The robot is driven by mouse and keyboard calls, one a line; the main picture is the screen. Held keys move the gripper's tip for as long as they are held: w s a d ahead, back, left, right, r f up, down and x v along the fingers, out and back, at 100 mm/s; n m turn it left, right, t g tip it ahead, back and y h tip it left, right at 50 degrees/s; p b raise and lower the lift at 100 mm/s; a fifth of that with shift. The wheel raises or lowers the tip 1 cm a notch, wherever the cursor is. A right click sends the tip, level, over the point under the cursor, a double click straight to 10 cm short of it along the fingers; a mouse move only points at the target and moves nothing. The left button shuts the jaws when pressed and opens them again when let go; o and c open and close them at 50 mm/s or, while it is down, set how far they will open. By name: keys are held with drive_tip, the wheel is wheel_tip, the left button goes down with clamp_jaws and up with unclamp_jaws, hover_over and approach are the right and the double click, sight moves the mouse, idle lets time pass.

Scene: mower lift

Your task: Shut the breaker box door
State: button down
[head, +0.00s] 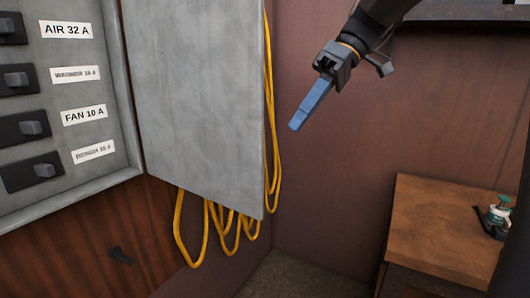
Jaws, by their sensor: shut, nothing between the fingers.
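The breaker box (72,192) is at the left in the head view, with several black switches and labels such as AIR 32 A and FAN 10 A. Its grey door (200,100) stands open, swung out to the right of the box, and the switches are uncovered. The upper parts of box and door are cut off by the frame. My gripper (297,125) is to the right of the door's free edge, pointing down and left. Its blue fingers are shut together with nothing between them. It appears apart from the door.
A yellow cable (184,240) hangs in loops behind and below the door. A wooden cabinet (440,225) with a small green-and-white item (499,211) on it stands at the lower right.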

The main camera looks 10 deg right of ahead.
sight(264, 162)
drive_tip(key=s+a+f+p, duration=0.1)
drive_tip(key=a+f, duration=0.1)
drive_tip(key=s+a+f+p, duration=0.1)
drive_tip(key=a+f+p, duration=0.1)
drive_tip(key=a+f, duration=0.1)
drive_tip(key=s+a+f+p, duration=0.1)
drive_tip(key=s+a+f, duration=0.1)
drive_tip(key=a, duration=0.1)
drive_tip(key=shift+s+a+f+p, duration=0.1)
drive_tip(key=shift+a+f+p, duration=0.1)
drive_tip(key=shift+f+p, duration=0.15)
